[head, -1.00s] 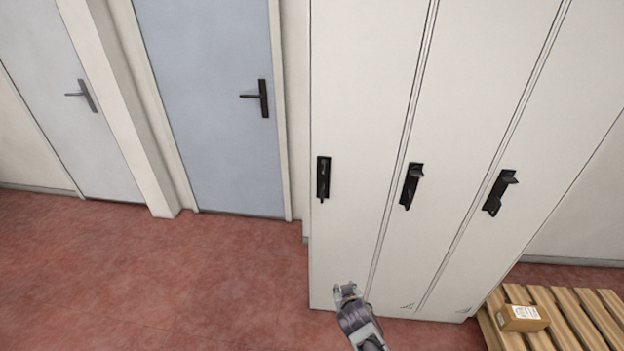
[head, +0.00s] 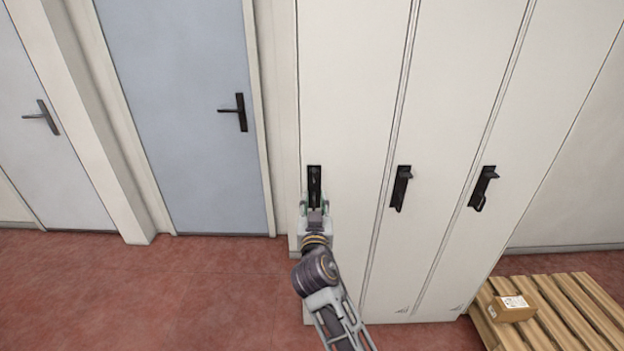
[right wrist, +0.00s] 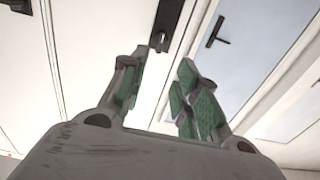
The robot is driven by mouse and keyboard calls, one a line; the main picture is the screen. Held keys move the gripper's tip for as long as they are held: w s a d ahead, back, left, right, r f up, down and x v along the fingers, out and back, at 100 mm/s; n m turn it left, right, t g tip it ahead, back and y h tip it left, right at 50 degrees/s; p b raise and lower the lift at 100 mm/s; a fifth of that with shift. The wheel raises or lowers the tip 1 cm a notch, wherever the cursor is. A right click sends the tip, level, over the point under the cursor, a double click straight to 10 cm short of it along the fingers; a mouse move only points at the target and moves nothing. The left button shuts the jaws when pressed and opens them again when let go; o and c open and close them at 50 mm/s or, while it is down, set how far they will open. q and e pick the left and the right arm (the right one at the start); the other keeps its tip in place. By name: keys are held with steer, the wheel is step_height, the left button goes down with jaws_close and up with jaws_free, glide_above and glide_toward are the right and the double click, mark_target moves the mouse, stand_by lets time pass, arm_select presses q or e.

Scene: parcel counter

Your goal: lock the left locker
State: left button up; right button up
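The left locker (head: 345,90) is a tall, pale, flat door with its front shut. Its black handle (head: 314,182) is an upright plate whose lever appears to lie along it; the lower end is hidden behind my right gripper. My right gripper (head: 317,208) is right at the handle's lower end in the head view. In the right wrist view the green-padded fingers (right wrist: 163,62) are apart with nothing between them, and the handle (right wrist: 165,22) shows just beyond the tips. I cannot tell whether they touch. My left gripper is out of view.
Two more lockers to the right have black handles, the middle one (head: 400,187) and the right one (head: 483,187), with levers jutting out. A blue door (head: 185,120) stands left. A pallet (head: 572,310) with a carton (head: 511,308) lies at the lower right. Red floor at left is clear.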

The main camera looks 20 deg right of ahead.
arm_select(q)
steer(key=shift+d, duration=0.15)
arm_select(e)
steer(key=shift+w, duration=0.2)
steer(key=p, duration=0.1)
glide_toward(314, 177)
steer(key=w, duration=0.2)
steer(key=shift+d+p+x, duration=0.25)
steer(key=shift+p+x, duration=0.1)
steer(key=shift+x, duration=3.2)
steer(key=shift+w+d+p, duration=0.15)
steer(key=shift+w+p, duration=0.15)
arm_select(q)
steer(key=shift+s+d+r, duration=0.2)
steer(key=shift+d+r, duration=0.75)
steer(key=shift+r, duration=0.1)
